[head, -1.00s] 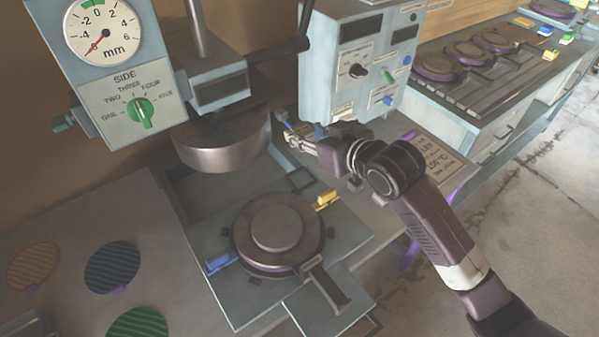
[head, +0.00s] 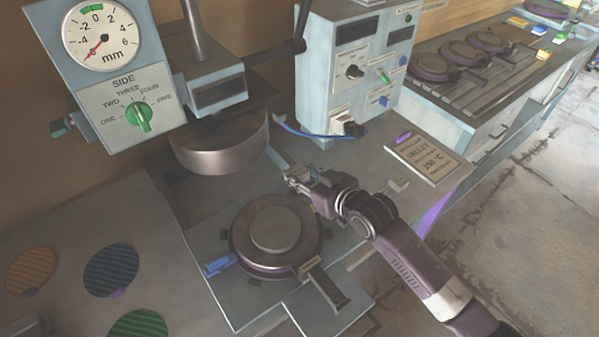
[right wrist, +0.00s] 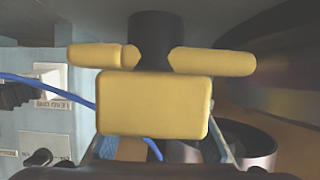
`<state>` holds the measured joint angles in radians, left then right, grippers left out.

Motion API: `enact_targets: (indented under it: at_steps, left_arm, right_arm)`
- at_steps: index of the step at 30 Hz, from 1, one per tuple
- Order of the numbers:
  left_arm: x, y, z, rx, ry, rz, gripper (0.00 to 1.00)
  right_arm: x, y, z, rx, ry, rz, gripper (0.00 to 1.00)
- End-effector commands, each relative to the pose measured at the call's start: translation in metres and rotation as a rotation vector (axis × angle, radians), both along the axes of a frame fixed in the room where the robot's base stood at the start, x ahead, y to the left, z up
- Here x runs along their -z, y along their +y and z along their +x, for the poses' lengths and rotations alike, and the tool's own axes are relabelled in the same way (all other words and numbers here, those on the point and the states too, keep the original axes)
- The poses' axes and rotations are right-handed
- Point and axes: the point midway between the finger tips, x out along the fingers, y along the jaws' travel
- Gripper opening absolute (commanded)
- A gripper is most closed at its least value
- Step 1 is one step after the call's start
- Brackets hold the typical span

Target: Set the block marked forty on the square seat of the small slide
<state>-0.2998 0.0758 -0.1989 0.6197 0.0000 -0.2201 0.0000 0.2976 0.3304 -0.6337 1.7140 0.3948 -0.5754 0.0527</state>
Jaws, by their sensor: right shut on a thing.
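My right gripper (head: 296,179) is at the back right of the round platen (head: 277,236), low over the press table. In the right wrist view it is shut on a yellow block (right wrist: 153,104), which fills the middle. Yellow bars (right wrist: 212,62) beside a dark post show just above that block in the picture. No number forty can be read on any block. A small pale block (head: 399,184) lies on the bench to the right. I cannot make out the square seat. My left gripper is not in view.
The press head (head: 220,146) hangs behind the platen. A control box (head: 355,70) with a blue cable (head: 310,134) stands behind my gripper. A blue piece (head: 219,263) sits at the platen's left. Round discs (head: 111,270) lie at left.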

Motion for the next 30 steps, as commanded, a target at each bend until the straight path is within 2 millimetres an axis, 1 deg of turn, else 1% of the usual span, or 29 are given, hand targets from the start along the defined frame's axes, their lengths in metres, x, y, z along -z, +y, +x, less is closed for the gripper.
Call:
enact_targets:
  at_steps: [5,6,10,11,18,21,26,30]
  left_arm:
    - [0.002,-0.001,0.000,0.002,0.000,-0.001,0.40]
    - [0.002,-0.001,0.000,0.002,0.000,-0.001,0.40]
    - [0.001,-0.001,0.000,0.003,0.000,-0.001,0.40]
    - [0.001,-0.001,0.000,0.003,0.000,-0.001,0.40]
    - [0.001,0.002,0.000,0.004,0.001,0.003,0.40]
    - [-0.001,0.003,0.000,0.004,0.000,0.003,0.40]
    - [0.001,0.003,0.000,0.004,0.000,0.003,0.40]
    - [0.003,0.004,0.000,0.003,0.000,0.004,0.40]
  right_arm:
    - [0.002,0.000,0.000,0.000,-0.002,0.001,0.01]
    - [0.004,0.000,0.000,0.000,0.000,0.000,0.31]
    - [0.003,0.000,0.000,0.000,0.001,-0.001,0.45]
    - [0.003,0.000,0.000,0.000,0.001,-0.001,0.47]
    - [0.003,0.000,0.000,0.000,0.001,-0.001,0.47]
    - [-0.002,0.000,0.000,0.000,-0.001,0.001,0.47]
    - [-0.005,-0.009,-0.012,0.000,0.001,0.000,0.47]
    - [-0.014,-0.023,-0.030,0.001,0.000,-0.002,0.47]
